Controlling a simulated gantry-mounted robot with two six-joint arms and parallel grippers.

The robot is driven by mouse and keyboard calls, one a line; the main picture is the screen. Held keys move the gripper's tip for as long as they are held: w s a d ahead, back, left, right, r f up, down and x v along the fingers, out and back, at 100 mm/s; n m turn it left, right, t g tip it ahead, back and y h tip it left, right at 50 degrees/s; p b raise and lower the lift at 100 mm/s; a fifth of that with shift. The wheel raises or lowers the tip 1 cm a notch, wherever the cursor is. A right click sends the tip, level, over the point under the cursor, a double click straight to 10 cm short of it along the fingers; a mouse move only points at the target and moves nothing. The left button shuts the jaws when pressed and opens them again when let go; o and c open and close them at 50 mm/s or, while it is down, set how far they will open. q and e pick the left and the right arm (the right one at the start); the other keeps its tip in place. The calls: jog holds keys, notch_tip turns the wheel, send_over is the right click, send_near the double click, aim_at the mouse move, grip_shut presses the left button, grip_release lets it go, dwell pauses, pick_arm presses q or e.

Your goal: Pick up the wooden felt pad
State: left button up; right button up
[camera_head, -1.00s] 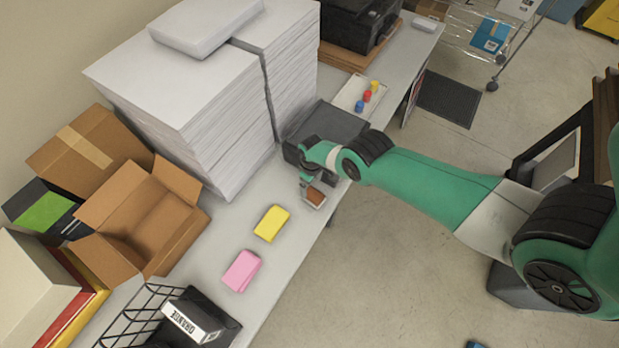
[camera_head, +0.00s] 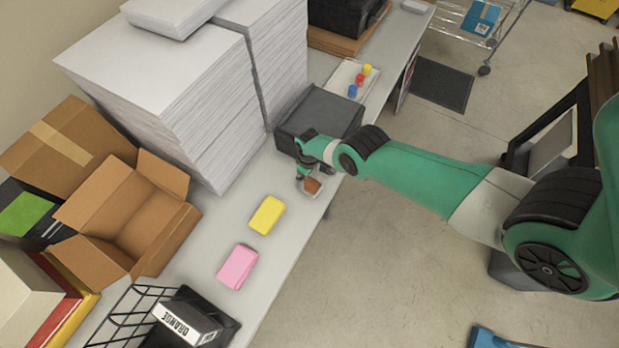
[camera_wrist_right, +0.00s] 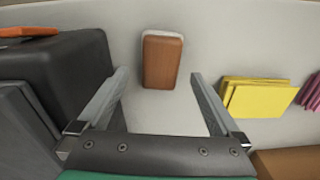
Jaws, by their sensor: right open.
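The wooden felt pad (camera_wrist_right: 162,61) is a brown block with a whitish layer along its far edge, lying on the pale table in the right wrist view. It also shows small and partly covered in the head view (camera_head: 313,186). My right gripper (camera_wrist_right: 158,77) is open, with one finger to each side of the pad's near end and visible gaps between. Nothing is held between the fingers. In the head view, my right gripper (camera_head: 307,180) is at the pad near the table's edge. My left gripper is not in view.
A dark box (camera_head: 322,115) stands close beside the gripper. Yellow (camera_head: 267,215) and pink (camera_head: 238,267) blocks lie along the table. Tall paper stacks (camera_head: 190,95) stand behind. A white tray (camera_head: 345,77) holds small coloured pieces. Bare table separates the pad and yellow block.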

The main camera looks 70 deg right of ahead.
aim_at(310, 183)
notch_tip(310, 183, down, 5)
jog(key=b, duration=0.4)
jog(key=shift+s, duration=0.15)
jog(key=shift+r, duration=0.15)
jog(key=c, duration=1.3)
jog(key=shift+r, duration=0.1)
